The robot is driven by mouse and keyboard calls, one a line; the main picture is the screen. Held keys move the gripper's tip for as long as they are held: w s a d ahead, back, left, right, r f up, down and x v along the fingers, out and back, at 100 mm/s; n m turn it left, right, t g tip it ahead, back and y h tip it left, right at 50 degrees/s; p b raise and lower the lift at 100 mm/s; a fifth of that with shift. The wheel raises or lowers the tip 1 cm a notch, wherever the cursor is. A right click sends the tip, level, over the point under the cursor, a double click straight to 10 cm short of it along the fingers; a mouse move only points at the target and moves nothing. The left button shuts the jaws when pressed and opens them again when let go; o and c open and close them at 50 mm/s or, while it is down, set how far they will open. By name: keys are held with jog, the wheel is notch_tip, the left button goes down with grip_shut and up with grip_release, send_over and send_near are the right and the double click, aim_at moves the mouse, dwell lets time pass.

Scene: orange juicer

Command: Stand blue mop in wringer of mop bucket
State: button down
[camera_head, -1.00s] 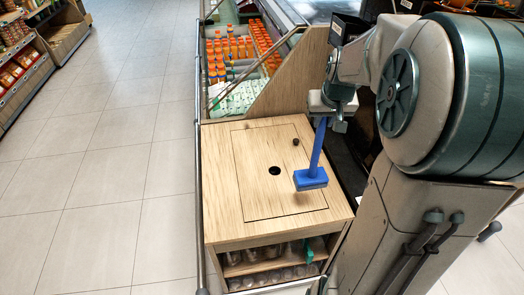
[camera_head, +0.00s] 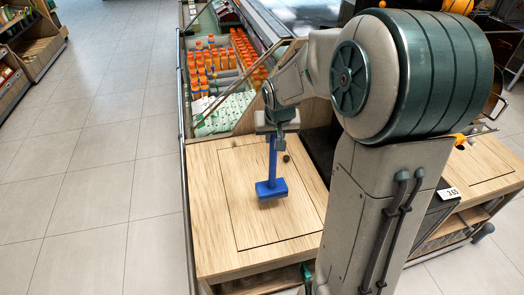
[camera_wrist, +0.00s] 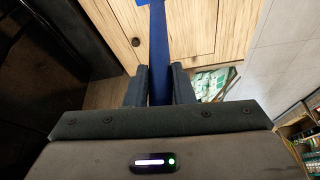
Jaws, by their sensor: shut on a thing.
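The blue mop (camera_head: 272,172) hangs nearly upright from my gripper (camera_head: 277,135), its broad blue head (camera_head: 271,188) at the bottom. The head shows over the wooden counter; I cannot tell whether it touches the top. In the wrist view my gripper (camera_wrist: 159,88) is shut on the mop's blue handle (camera_wrist: 158,45), one dark finger on each side. No mop bucket or wringer can be made out in either view.
The wooden counter (camera_head: 215,235) has a thin panel outline and a small black knob (camera_head: 287,158). Behind it are bins of orange-capped bottles (camera_head: 205,68). A second wooden counter (camera_head: 480,165) stands at the right. The tiled floor (camera_head: 95,190) on the left is clear.

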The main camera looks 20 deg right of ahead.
aim_at(273, 160)
jog(key=w+a+f, duration=0.1)
jog(key=a+f, duration=0.2)
jog(key=f, duration=0.3)
jog(key=shift+a, duration=0.15)
jog(key=shift+w, duration=0.1)
jog(key=shift+f, duration=0.2)
jog(key=c, duration=1.2)
grip_release()
jog(key=shift+c, duration=0.2)
